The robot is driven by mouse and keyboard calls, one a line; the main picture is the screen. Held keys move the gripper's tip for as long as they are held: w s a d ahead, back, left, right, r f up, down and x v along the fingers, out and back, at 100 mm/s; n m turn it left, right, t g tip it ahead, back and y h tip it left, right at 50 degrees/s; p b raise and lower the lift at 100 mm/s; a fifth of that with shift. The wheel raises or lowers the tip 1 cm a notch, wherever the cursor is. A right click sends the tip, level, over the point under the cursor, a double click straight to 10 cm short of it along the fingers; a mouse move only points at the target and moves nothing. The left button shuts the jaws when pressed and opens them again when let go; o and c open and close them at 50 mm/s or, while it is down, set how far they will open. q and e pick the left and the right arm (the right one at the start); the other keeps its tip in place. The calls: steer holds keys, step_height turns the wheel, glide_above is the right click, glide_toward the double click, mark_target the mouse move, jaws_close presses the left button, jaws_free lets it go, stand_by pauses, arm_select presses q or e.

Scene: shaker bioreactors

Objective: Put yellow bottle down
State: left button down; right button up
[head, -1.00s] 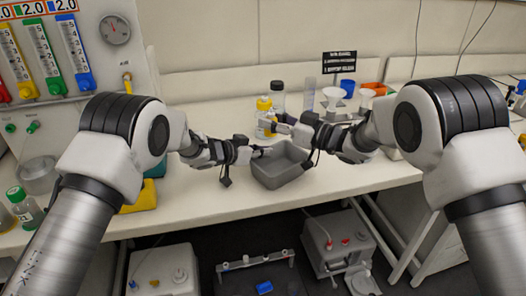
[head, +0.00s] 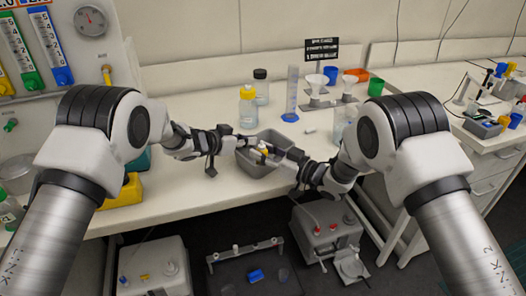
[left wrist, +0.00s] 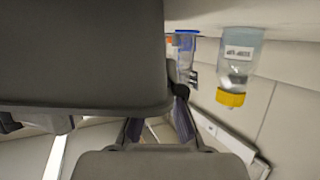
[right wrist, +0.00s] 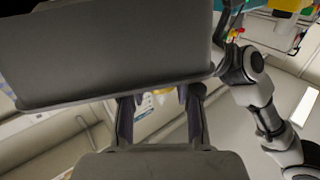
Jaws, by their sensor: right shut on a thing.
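My right gripper (head: 272,153) is over the grey bin (head: 277,136), shut on a small yellow-topped bottle (head: 263,147). Most of that bottle is hidden, and its tilt is unclear. In the right wrist view, a bit of yellow (right wrist: 180,91) shows between the fingers. A second, larger yellow-capped bottle (head: 247,108) stands on the bench behind the bin; it appears upside down in the left wrist view (left wrist: 238,70). My left gripper (head: 245,140) is at the bin's left side, its fingers apart.
A black-capped bottle (head: 260,88) and a blue-based cylinder (head: 291,95) stand behind the bin. A funnel rack (head: 332,96), a blue cup (head: 349,83) and a green cup (head: 376,87) are to the right. The bench (head: 205,97) has free room at the back left.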

steer(key=shift+f, duration=0.3)
arm_select(q)
steer(key=shift+s+d, duration=0.1)
steer(key=shift+s, duration=0.1)
arm_select(e)
steer(key=shift+s+f, duration=0.2)
steer(key=shift+f, duration=0.05)
steer(key=o, duration=1)
steer(key=shift+f, duration=0.2)
steer(key=shift+s+r, duration=0.1)
steer(key=shift+r, duration=0.05)
arm_select(q)
steer(key=shift+w+f, duration=0.1)
steer(key=shift+w, duration=0.1)
arm_select(e)
steer(key=v, duration=0.4)
steer(key=r+v, duration=0.1)
steer(key=v, duration=0.6)
steer(key=shift+d+r, duration=0.2)
steer(key=shift+d, duration=0.2)
